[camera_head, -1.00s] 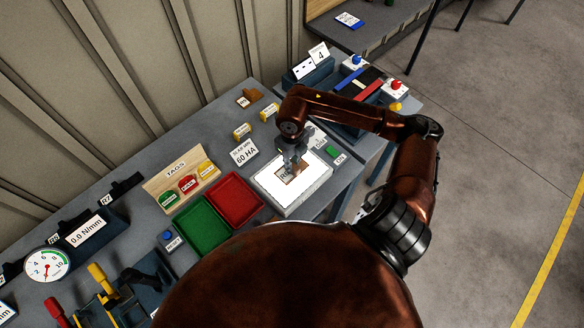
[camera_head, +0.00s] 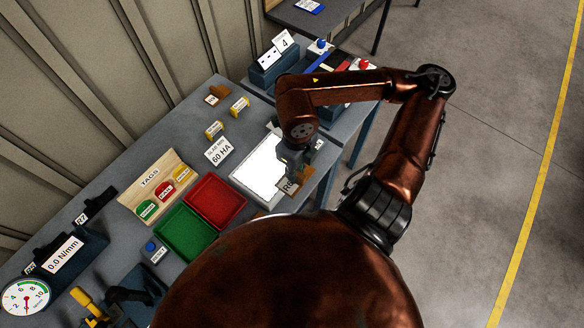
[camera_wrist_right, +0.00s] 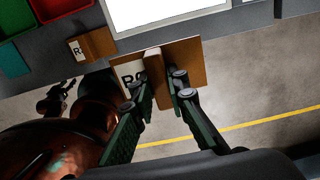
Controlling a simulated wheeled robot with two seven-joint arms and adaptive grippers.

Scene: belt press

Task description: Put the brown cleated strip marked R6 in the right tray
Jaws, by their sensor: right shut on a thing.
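The brown cleated strip (camera_head: 287,187) shows part of its R6 mark in the head view. It is off the white panel (camera_head: 258,170), by the table's front edge. My right gripper (camera_head: 291,168) is shut on it. In the wrist view the fingers (camera_wrist_right: 158,88) clasp the upright cleat of the strip (camera_wrist_right: 186,62), and one finger partly covers the mark. The red tray (camera_head: 239,203) lies right of the green tray (camera_head: 212,240), both left of the gripper. My left gripper is out of view.
A second brown piece with a partly readable label (camera_wrist_right: 92,46) lies near the table edge in the wrist view. A TAGS rack (camera_head: 150,179), a 60 HA card (camera_head: 219,150) and yellow blocks (camera_head: 215,129) stand behind the trays. Both trays look empty.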

